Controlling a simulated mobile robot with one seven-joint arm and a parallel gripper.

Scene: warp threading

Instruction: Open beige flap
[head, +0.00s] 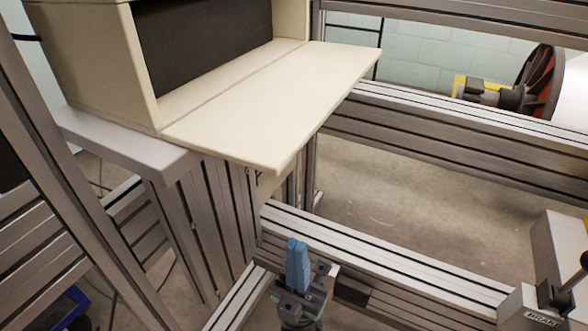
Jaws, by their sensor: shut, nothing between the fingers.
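The beige flap (275,103) is in the head view, left of the upper middle. It lies folded down, roughly level, in front of the beige cabinet (85,62), whose dark inside shows. My gripper (297,243) is at the lower middle, below the flap's front edge and apart from it. Its blue fingers are together and point up, with nothing held.
Metal profile rails (385,265) run close behind my gripper, and a grey post (200,220) stands to its left. A box with a dark lever (565,285) is at the lower right. A motor with a red wheel (515,95) is at the back right.

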